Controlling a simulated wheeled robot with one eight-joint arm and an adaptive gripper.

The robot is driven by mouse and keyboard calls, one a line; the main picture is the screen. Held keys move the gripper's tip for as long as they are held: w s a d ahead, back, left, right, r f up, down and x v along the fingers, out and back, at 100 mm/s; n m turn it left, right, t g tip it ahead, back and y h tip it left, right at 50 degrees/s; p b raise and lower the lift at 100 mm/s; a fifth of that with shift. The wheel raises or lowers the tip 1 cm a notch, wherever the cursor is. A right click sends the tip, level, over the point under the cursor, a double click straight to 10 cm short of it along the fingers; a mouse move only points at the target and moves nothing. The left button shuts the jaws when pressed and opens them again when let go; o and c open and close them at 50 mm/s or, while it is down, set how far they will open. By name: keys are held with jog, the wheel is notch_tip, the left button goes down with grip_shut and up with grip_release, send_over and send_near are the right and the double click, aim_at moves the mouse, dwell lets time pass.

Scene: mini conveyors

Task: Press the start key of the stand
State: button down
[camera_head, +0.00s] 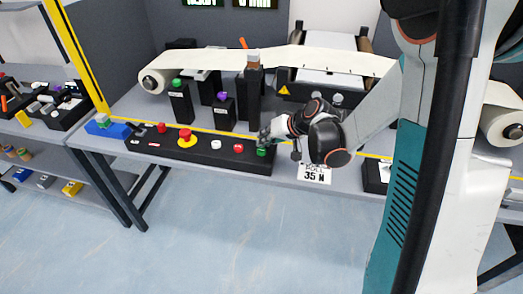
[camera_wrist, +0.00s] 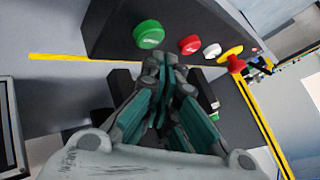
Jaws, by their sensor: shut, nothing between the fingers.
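The long black control stand (camera_head: 176,152) lies along the front of the table. In the wrist view the green key (camera_wrist: 148,34) is round and fully visible just beyond the fingertips. My gripper (camera_head: 265,138) is shut and empty, right beside the green key; its fingertips (camera_wrist: 162,62) also show in the wrist view. Whether they touch the key cannot be told.
Along the stand to the left are a red button (camera_head: 238,148), a white button (camera_head: 216,144) and a red mushroom knob on yellow (camera_head: 186,136). Black posts (camera_head: 253,98) and a conveyor belt (camera_head: 310,60) stand behind.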

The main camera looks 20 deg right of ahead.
aim_at(264, 149)
jog(key=shift+f, duration=0.15)
jog(key=shift+f+b, duration=0.3)
jog(key=shift+b, duration=0.2)
jog(key=shift+f+b, duration=0.4)
jog(key=shift+f, duration=0.05)
dwell(0.7)
jog(key=shift+r, duration=0.1)
jog(key=shift+r+p, duration=0.65)
jog(key=shift+r, duration=0.2)
jog(key=shift+r+p, duration=1.85)
jog(key=shift+r, duration=0.7)
jog(key=shift+f, duration=0.1)
